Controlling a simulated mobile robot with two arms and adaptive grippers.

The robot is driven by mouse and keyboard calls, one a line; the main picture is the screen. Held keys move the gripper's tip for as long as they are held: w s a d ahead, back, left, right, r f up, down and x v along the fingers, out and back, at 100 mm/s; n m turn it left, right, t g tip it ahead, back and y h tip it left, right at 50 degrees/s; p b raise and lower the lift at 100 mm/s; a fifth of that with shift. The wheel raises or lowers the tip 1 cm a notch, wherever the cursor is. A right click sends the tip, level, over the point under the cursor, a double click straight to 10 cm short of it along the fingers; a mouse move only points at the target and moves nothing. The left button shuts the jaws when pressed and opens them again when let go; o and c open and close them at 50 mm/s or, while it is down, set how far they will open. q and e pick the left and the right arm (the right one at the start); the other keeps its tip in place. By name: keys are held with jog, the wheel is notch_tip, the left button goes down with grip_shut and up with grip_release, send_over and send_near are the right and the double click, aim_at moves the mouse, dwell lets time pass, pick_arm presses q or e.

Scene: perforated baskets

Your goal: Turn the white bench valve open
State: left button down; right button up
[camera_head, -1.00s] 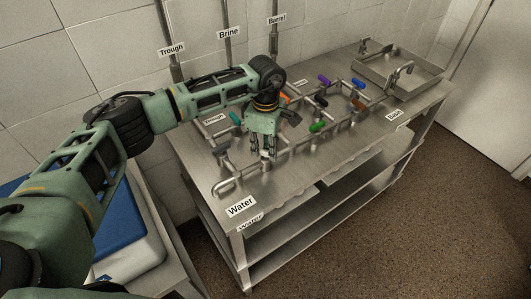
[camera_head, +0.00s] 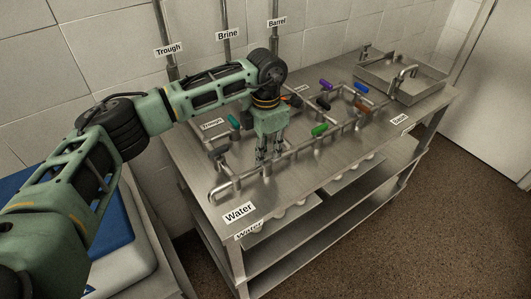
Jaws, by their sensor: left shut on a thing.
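My left gripper (camera_head: 269,154) reaches down over the pipework on the steel bench, with its fingers pointing at the front pipe. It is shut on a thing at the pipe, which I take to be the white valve. The fingers and gripper body cover most of that valve, so its handle angle cannot be read. My right gripper is not in view.
The steel bench (camera_head: 290,183) carries other valves: green (camera_head: 319,130), purple (camera_head: 326,85), blue (camera_head: 360,85), teal (camera_head: 234,122) and dark grey (camera_head: 219,153). A sink basin (camera_head: 420,80) is at the far right. Floor in front is clear.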

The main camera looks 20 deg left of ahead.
aim_at(266, 153)
pick_arm(q)
jog(key=shift+w+r+n, duration=0.15)
jog(key=shift+r+n, duration=0.1)
jog(key=shift+n, duration=0.35)
jog(key=c, duration=1.9)
grip_release()
jog(key=shift+c, duration=0.2)
jog(key=shift+o, duration=1)
jog(key=shift+f, duration=0.15)
notch_tip(266, 153, up, 12)
